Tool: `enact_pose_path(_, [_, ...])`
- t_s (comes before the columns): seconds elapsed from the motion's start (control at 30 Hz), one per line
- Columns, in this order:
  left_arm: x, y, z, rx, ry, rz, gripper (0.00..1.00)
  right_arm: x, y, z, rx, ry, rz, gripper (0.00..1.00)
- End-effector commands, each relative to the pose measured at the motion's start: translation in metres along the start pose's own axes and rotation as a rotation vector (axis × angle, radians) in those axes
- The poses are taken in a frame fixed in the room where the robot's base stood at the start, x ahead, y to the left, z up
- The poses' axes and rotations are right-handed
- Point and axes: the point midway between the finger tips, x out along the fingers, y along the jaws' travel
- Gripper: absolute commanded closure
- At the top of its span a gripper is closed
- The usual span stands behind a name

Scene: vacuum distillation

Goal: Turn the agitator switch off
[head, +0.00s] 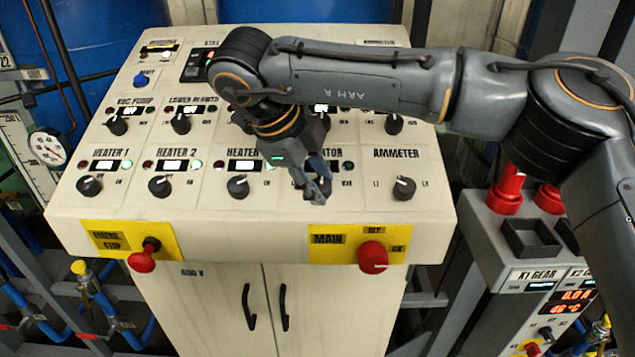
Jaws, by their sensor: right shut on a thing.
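The control panel (225,215) has rows of black rotary knobs. The agitator label (335,152) is partly covered, and only its last letters show, between the third heater and the ammeter. My left gripper is not in view.
Ammeter knob (404,187) is close right of my gripper, and heater 3 knob (238,186) is to the left. A red main switch (373,256) and a red emergency stop (142,258) are on the front edge. My right arm covers part of the upper row.

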Motion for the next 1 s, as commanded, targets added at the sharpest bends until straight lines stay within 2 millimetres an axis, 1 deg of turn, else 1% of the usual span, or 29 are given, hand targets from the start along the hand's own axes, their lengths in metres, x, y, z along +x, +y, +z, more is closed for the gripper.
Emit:
enact_pose_path(0.3, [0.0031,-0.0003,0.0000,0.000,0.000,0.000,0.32,0.0000,0.0005,0.0003,-0.056,-0.005,-0.021,0.99])
enact_pose_path(0.67, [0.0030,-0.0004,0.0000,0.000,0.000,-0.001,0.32,-0.0001,0.0005,0.0003,-0.059,-0.005,-0.022,0.99])
enact_pose_path(0.7, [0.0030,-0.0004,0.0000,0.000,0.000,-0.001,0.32,-0.0001,0.0005,0.0003,-0.058,-0.005,-0.022,0.64])
enact_pose_path(0.8, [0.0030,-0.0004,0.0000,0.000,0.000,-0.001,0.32,-0.0001,0.0005,0.0002,-0.058,-0.005,-0.022,0.45])
enact_pose_path(1.0, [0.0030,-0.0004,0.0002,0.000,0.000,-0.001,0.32,0.0000,0.0005,0.0001,-0.058,-0.004,-0.021,0.45])
